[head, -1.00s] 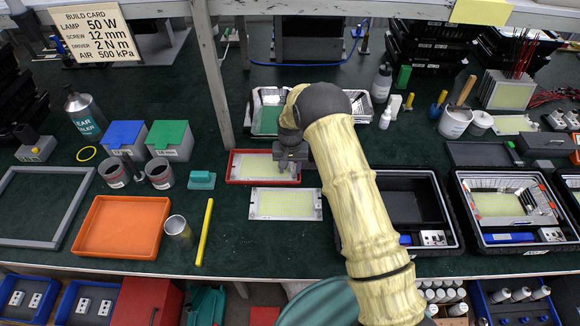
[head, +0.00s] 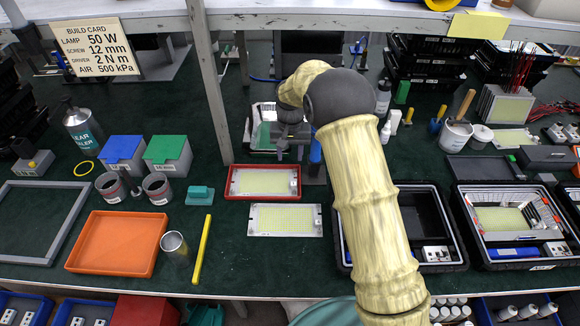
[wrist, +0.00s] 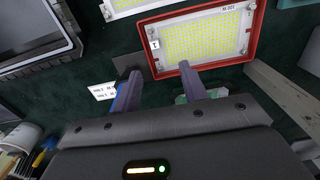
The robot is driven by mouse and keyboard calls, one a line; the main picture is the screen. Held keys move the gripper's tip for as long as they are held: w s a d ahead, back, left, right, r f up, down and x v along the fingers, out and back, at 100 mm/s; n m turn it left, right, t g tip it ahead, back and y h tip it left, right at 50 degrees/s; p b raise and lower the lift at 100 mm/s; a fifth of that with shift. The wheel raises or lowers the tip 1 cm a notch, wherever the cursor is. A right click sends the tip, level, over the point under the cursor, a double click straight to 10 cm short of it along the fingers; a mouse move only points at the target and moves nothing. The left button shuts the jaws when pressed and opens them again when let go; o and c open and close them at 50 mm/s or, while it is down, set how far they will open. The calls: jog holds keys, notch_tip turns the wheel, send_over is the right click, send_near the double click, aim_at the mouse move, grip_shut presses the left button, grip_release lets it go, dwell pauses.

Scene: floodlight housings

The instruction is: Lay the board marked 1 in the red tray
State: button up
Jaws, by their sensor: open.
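The red tray (head: 299,183) stands on the green bench, with a yellow-celled board (head: 263,182) lying inside its rim. In the wrist view the red tray (wrist: 249,52) and this board (wrist: 203,38) are nearer; a small white label at the board's left corner seems to read 1. My gripper (wrist: 158,74) is open and empty; its fingers are just outside the tray's edge. In the head view my gripper (head: 290,140) is behind the tray, and its fingertips cannot be made out. A second similar board (head: 285,220) lies on the bench in front of the tray.
A grey post (head: 211,85) rises left of the tray. A black case (head: 452,225) stands to the right. An orange tray (head: 117,242), a metal cup (head: 175,248) and a yellow bar (head: 202,250) are to the left. A crate (head: 258,135) stands behind the tray.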

jog(key=shift+r, duration=1.75)
